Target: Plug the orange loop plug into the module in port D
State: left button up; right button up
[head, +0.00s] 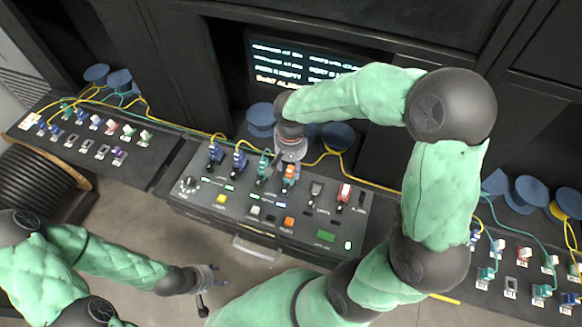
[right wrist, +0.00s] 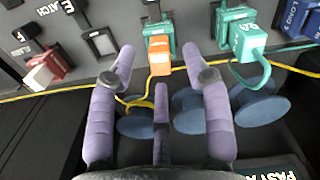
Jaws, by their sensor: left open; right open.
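The orange loop plug (right wrist: 158,56) is at the end of a teal module (right wrist: 164,30) in the right wrist view; I cannot tell how deep it sits. In the head view the orange plug (head: 290,171) is on the middle console, just below my right gripper (head: 290,158). The right gripper's purple fingers (right wrist: 158,68) are open, one on each side of the orange plug, with visible gaps. Port D's label cannot be read. My left gripper (head: 207,283) is open and empty, low in front of the console.
A teal plug in its module (right wrist: 246,38) stands beside the orange one. Blue plugs (head: 239,160), a grey module (head: 316,191) and a red module (head: 344,194) share the console (head: 270,238). A yellow fibre (right wrist: 95,88) runs close by the fingers. Blue spools (head: 261,118) stand behind.

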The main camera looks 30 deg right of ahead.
notch_tip(320, 180, up, 10)
jog(key=shift+f, duration=0.15)
dwell(0.3)
